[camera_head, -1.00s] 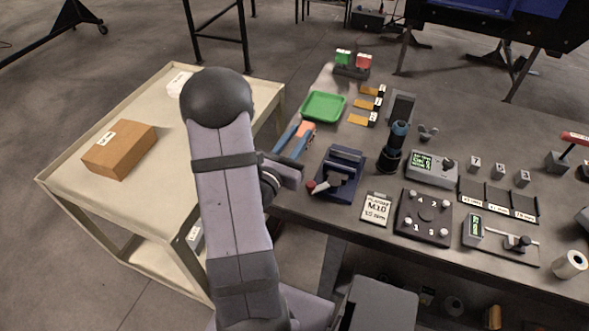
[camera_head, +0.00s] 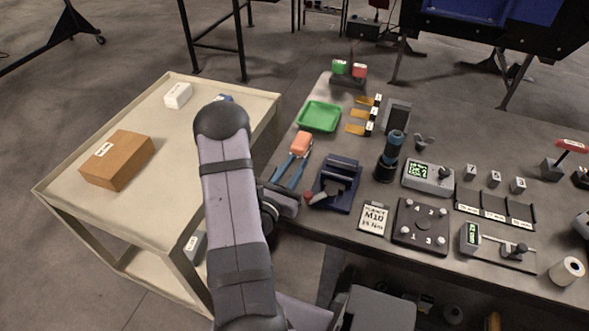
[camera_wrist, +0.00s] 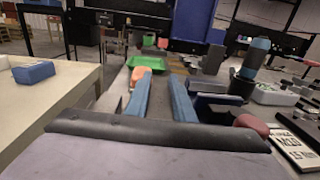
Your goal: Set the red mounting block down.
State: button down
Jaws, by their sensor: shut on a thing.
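The mounting block (camera_head: 302,143), which looks orange-red, sits at the fingertips of my gripper (camera_head: 296,160), just on the near side of the green tray (camera_head: 318,117). My gripper's two blue fingers reach forward over the left end of the bench and are shut on the block. In the wrist view the block (camera_wrist: 141,71) shows at the far end of the left finger, with the green tray (camera_wrist: 143,61) behind it. I cannot tell whether the block touches the bench. My forearm hides part of the cart and the bench's left edge.
A dark blue fixture (camera_head: 338,186) with a red knob (camera_head: 309,198) stands close right of my gripper. A black cylinder with a blue top (camera_head: 391,152) stands farther right. The cart (camera_head: 178,160) on the left holds a brown box (camera_head: 118,160). Labelled orange pieces (camera_head: 358,129) lie right of the tray.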

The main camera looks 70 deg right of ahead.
jog(key=shift+f, duration=0.75)
jog(key=shift+f, duration=0.1)
jog(key=shift+f, duration=0.1)
jog(key=c, duration=1.5)
grip_release()
jog(key=shift+w+a+f, duration=0.1)
jog(key=shift+a+f, duration=0.1)
jog(key=shift+a, duration=0.3)
jog(key=a+b, duration=0.1)
jog(key=a, duration=0.5)
jog(key=shift+w+a+r+b, duration=0.15)
jog(key=shift+a+b, duration=0.1)
jog(key=shift+b, duration=0.1)
jog(key=shift+c, duration=1.3)
